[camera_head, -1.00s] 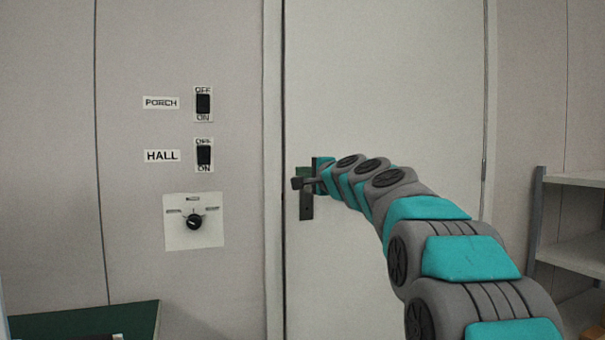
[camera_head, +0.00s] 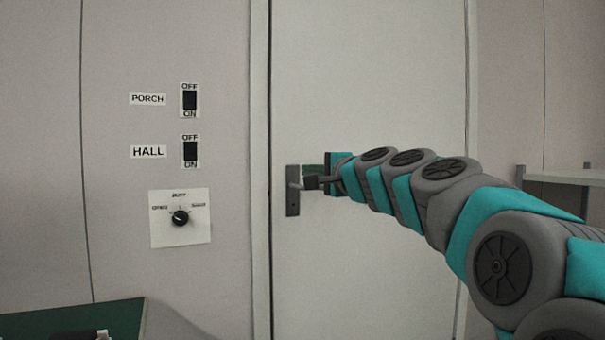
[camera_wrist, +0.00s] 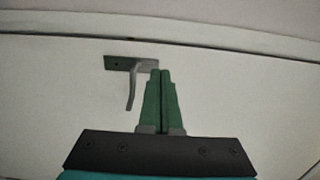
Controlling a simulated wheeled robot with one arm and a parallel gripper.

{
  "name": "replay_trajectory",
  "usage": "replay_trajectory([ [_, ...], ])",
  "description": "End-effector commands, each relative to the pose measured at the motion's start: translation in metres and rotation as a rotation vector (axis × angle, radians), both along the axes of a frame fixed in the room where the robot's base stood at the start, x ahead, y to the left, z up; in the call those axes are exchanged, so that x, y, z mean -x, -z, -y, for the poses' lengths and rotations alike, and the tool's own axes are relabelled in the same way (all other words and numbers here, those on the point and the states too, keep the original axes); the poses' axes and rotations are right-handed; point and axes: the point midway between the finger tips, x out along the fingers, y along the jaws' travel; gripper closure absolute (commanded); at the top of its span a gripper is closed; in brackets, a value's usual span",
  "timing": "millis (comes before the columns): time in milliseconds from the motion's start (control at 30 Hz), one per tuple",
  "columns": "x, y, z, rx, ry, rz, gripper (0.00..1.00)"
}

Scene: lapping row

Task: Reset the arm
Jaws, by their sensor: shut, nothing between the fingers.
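My gripper (camera_head: 312,170) is in front of the pale door (camera_head: 375,70), just right of the door handle's plate (camera_head: 292,203). The wrist view shows my gripper (camera_wrist: 160,73) with its two green fingers side by side, shut and empty. The grey handle lever (camera_wrist: 131,92) lies left of the fingers in that view, and the fingertips overlap the end of its plate (camera_wrist: 118,63). I cannot tell whether they touch. My arm reaches in from the lower right of the head view, and the door looks closed.
Left of the door are a porch switch (camera_head: 190,100), a hall switch (camera_head: 190,151) and a dial panel (camera_head: 180,236). A green-topped surface (camera_head: 70,322) is at the lower left. A shelf (camera_head: 565,177) stands at the right.

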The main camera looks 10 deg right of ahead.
Motion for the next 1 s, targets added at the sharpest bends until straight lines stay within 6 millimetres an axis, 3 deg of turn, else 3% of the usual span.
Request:
replay_trajectory([
  [267,0.019,0.003,0.005,0.006,-0.004,-0.005,1.0],
  [367,0.027,0.019,-0.006,0.062,-0.031,-0.029,1.0],
  [467,0.045,0.058,-0.027,0.178,-0.088,-0.083,1.0],
  [600,0.087,0.137,-0.056,0.399,-0.21,-0.199,1.0],
  [700,0.125,0.195,-0.067,0.554,-0.302,-0.285,1.0],
  [867,0.193,0.283,-0.066,0.776,-0.453,-0.431,1.0],
  [1000,0.261,0.352,-0.049,0.949,-0.591,-0.571,1.0],
])
